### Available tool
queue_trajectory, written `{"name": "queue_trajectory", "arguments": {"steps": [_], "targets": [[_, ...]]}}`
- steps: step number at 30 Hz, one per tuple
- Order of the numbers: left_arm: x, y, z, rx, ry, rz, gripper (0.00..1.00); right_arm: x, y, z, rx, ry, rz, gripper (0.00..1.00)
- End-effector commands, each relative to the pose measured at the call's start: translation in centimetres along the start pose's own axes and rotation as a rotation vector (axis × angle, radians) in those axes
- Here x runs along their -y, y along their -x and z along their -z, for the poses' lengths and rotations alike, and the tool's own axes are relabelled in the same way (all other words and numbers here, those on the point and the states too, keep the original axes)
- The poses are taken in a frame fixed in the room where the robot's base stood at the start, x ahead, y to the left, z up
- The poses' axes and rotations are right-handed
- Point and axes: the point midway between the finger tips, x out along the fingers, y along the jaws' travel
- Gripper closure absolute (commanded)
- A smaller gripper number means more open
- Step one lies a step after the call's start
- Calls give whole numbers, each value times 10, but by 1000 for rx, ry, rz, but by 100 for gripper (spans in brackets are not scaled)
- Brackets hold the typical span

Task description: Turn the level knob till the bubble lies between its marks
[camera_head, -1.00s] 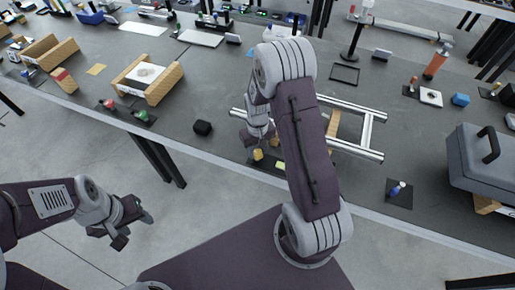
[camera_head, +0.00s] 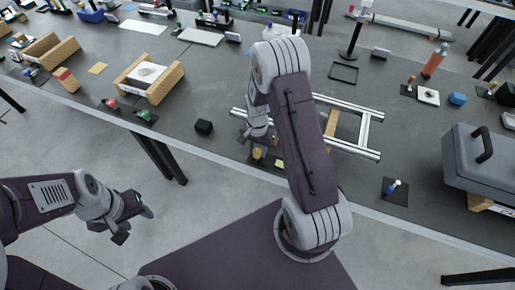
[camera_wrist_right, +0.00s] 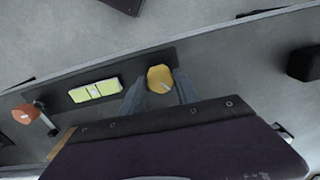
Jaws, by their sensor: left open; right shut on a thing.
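The yellow level knob (camera_wrist_right: 160,79) sits between the two fingers of my right gripper (camera_wrist_right: 160,90) in the right wrist view. The gripper is shut on it. In the head view the knob (camera_head: 257,153) shows just below my right gripper (camera_head: 258,141). The yellow-green level vial (camera_wrist_right: 95,90) lies to the left of the knob in the wrist view, on a dark plate, with pale lines across it. I cannot make out the bubble clearly against its marks. In the head view the vial (camera_head: 280,164) is a small yellow patch. My left gripper (camera_head: 130,215) is open and empty, over the floor.
An orange knob (camera_wrist_right: 25,114) stands left of the vial in the wrist view. A metal rail frame (camera_head: 368,130) lies beside my right arm. A black block (camera_head: 204,127) sits to the left, and a grey case (camera_head: 480,165) to the far right.

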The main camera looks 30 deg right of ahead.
Motion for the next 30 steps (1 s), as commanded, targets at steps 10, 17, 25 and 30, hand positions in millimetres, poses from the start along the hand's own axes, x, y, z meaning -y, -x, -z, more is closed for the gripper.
{"name": "queue_trajectory", "arguments": {"steps": [10,17,25,30], "targets": [[0,3,0,0,0,0,51,2,2,2,-6,-101,6,100],[0,3,0,0,0,0,51,2,2,2,-6,-114,6,100],[0,3,0,0,0,0,51,2,2,3,-7,-113,6,60],[0,3,0,0,0,0,51,1,1,2,-4,-113,4,41]]}}
